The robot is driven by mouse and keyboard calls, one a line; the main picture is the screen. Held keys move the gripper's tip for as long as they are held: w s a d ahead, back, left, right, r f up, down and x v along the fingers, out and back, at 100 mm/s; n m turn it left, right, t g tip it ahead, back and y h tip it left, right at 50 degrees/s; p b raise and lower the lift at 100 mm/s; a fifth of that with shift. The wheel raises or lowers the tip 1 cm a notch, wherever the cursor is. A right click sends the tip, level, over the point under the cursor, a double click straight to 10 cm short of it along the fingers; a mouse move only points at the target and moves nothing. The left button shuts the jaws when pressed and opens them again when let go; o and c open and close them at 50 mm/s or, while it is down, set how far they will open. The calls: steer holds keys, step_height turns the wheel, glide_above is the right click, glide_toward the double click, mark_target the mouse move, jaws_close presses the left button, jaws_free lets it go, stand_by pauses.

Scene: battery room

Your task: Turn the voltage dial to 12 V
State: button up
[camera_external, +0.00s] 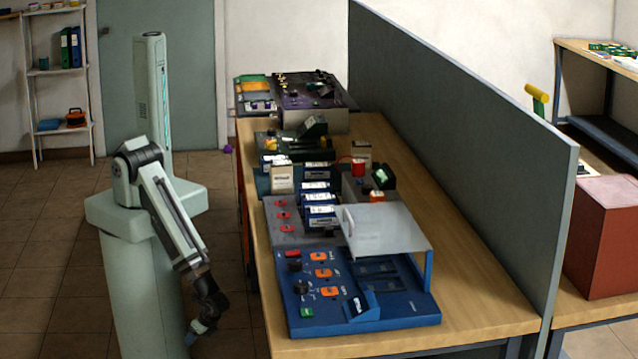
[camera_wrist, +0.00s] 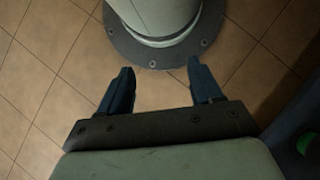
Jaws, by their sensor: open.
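A blue control panel (camera_external: 395,316) lies on the near end of the wooden table in the external view. It carries a black round knob (camera_external: 300,287) at its left edge, which looks like the voltage dial. Its markings and pointer are too small to read. My gripper (camera_external: 193,335) hangs low beside the table, left of the panel and below the tabletop, apart from the dial. In the wrist view my gripper (camera_wrist: 160,67) has its two blue fingers apart with nothing between them. The dial does not show in the wrist view.
The panel also has orange switches (camera_external: 323,273), a green button (camera_external: 306,312) and a raised blue block (camera_external: 361,305). Battery blocks (camera_external: 317,198) and other devices fill the table farther back. A grey partition (camera_external: 470,150) runs along the right.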

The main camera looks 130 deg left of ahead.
steer(key=w+d+r+n+t, duration=0.1)
steer(key=w+d+r, duration=0.35)
steer(key=w, duration=0.65)
steer(key=w+d+r+n, duration=0.2)
steer(key=w+d+r, duration=0.3)
steer(key=w, duration=0.5)
steer(key=w+d+r+n+t, duration=0.1)
steer(key=w+d+r, duration=0.3)
steer(key=w+d, duration=0.5)
steer(key=w+d+r+n+t, duration=0.1)
steer(key=w+d+r, duration=0.45)
steer(key=r, duration=0.45)
steer(key=w+d+r+n, duration=0.1)
steer(key=w+d+r, duration=0.5)
steer(key=r, duration=0.4)
steer(key=w+d+r+n+t, duration=0.1)
steer(key=w+d+r, duration=0.3)
steer(key=d+r, duration=0.45)
step_height(320, 180, up, 21)
steer(key=m+t, duration=0.3)
glide_above(295, 262)
step_height(295, 262, down, 14)
steer(key=shift+r, duration=0.25)
